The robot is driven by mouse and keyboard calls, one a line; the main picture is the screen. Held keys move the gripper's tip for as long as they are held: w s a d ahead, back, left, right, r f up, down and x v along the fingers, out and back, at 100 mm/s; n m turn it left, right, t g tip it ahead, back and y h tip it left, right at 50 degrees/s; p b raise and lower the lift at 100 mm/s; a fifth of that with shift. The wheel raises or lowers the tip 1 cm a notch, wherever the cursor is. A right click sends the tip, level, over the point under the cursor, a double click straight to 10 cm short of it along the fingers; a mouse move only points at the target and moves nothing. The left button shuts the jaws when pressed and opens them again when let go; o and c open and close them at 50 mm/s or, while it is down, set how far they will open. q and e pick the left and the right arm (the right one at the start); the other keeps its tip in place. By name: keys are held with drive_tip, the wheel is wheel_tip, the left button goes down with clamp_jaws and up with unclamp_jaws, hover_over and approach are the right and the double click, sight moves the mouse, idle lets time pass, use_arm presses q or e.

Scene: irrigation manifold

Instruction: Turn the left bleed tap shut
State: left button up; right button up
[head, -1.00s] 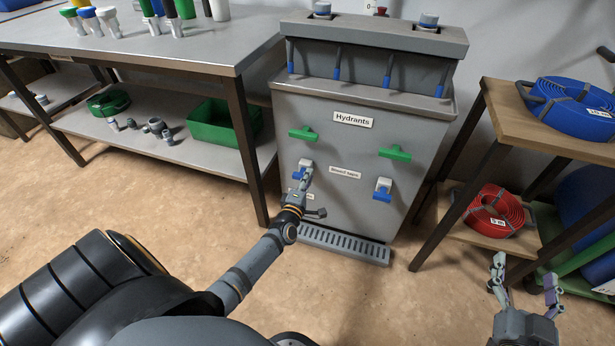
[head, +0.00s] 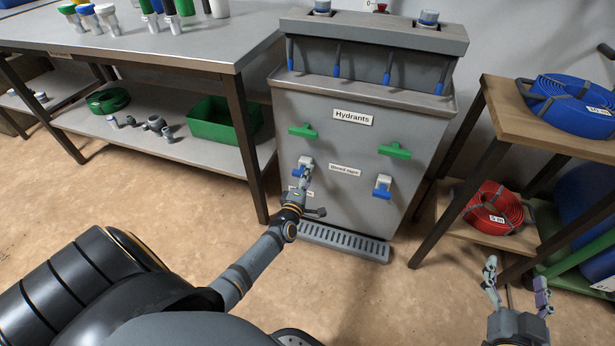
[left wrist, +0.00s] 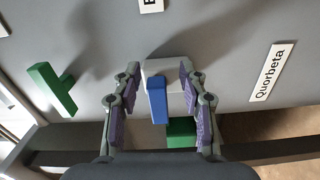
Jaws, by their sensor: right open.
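The left bleed tap, with a pale body (head: 305,161) and a blue lever (head: 297,173), is on the front of the grey Hydrants cabinet. My left gripper (head: 306,181) is at this tap and covers part of it in the head view. In the left wrist view the blue lever (left wrist: 157,101) is between the two open fingers (left wrist: 160,112), with a visible gap on each side. The tap's pale body (left wrist: 163,72) is behind it. My right gripper (head: 516,277) is open and empty at the lower right, away from the cabinet.
The right bleed tap (head: 383,186) and two green taps (head: 303,131) (head: 394,151) are on the same panel. A grated drain step (head: 343,242) lies below. A workbench (head: 190,48) is at left, a wooden rack (head: 497,105) with hoses at right. Floor in front is clear.

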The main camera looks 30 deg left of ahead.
use_arm(q)
drive_tip(key=v, duration=1.2)
drive_tip(key=shift+r, duration=0.1)
